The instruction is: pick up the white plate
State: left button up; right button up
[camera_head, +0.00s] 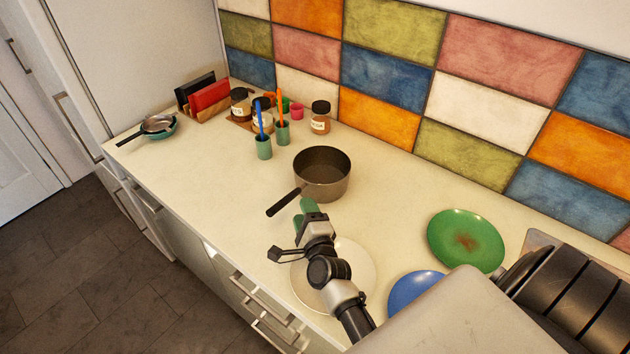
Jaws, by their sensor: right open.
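The white plate (361,262) lies flat on the pale counter near its front edge. My right arm passes over it and hides its middle. My right gripper (303,212) is open, with green fingertips, and shows just past the plate's far left rim, near the pot's handle. I see nothing between its fingers. I cannot tell how high it is above the counter. My left gripper is not in view.
A dark pot (322,171) stands beyond the gripper. A blue plate (412,288) and a green plate (466,240) lie to the right. Cups (264,149) and jars (320,120) stand at the back. A pan (157,124) is at far left. The counter's left middle is clear.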

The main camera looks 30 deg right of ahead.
aim_at(294, 192)
jog(key=shift+w+d, duration=0.15)
jog(key=shift+w, duration=0.75)
jog(key=b+x, duration=0.1)
jog(key=x, duration=0.1)
jog(key=b+x, duration=0.1)
jog(key=x, duration=0.1)
jog(key=shift+w+f, duration=0.25)
jog(key=shift+w, duration=0.55)
jog(key=shift+s+r, duration=0.1)
jog(key=c, duration=0.4)
grip_shut()
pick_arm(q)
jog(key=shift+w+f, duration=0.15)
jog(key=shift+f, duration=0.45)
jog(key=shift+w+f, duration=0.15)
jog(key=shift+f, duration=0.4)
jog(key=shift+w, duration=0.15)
